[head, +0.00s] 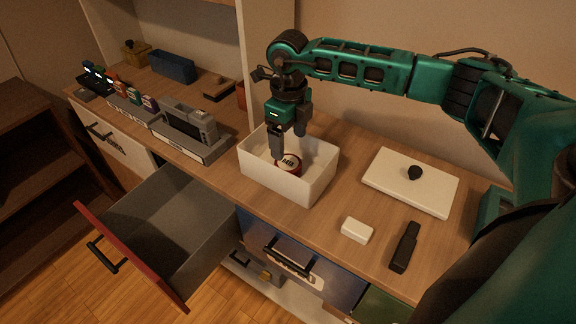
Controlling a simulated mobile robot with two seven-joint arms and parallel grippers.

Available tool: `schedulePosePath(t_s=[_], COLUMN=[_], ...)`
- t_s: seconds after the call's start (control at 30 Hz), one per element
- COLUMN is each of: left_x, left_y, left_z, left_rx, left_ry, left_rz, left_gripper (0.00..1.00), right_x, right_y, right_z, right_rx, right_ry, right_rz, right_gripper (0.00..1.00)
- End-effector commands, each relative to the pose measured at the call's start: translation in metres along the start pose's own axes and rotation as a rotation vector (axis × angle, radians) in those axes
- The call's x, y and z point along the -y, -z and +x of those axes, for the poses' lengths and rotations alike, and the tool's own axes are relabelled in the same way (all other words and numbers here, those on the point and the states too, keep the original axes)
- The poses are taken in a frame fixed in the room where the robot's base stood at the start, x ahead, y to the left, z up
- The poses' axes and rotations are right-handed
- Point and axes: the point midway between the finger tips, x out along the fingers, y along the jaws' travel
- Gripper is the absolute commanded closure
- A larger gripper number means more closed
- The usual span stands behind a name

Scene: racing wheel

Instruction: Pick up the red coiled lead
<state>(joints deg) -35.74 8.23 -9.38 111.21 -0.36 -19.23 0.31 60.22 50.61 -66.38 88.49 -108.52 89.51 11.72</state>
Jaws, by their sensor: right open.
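The red coiled lead (292,164), a small round red thing with a pale label on it, lies inside the white box (318,182) on the wooden counter. My right gripper (287,150) points down into the white box. Its two dark fingers are apart, with nothing seen between them. One fingertip is close to the left edge of the lead; I cannot tell whether it touches. The finger partly hides the lead's far left side. My left gripper is not in view.
A grey drawer (180,225) stands open below. A grey device (190,130) stands left.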

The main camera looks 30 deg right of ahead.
Motion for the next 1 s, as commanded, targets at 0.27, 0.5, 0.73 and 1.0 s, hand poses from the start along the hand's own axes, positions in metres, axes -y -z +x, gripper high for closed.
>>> schedulePosePath(t_s=[0.27, 0.5, 0.73, 1.0], left_x=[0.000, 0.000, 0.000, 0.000], left_y=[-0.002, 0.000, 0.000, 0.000], left_z=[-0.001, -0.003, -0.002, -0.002], left_rx=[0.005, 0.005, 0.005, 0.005], left_ry=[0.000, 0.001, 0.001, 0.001], left_rz=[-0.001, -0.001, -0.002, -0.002], left_gripper=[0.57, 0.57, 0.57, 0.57], right_x=[-0.001, 0.001, 0.002, 0.002], right_y=[-0.001, -0.003, -0.004, -0.004], right_z=[0.034, 0.063, 0.086, 0.087], right_rx=[0.001, -0.001, 0.003, 0.003], right_ry=[-0.002, -0.004, -0.004, -0.004], right_rz=[-0.001, -0.001, -0.002, -0.002], right_gripper=[0.19, 0.19, 0.19, 0.23])
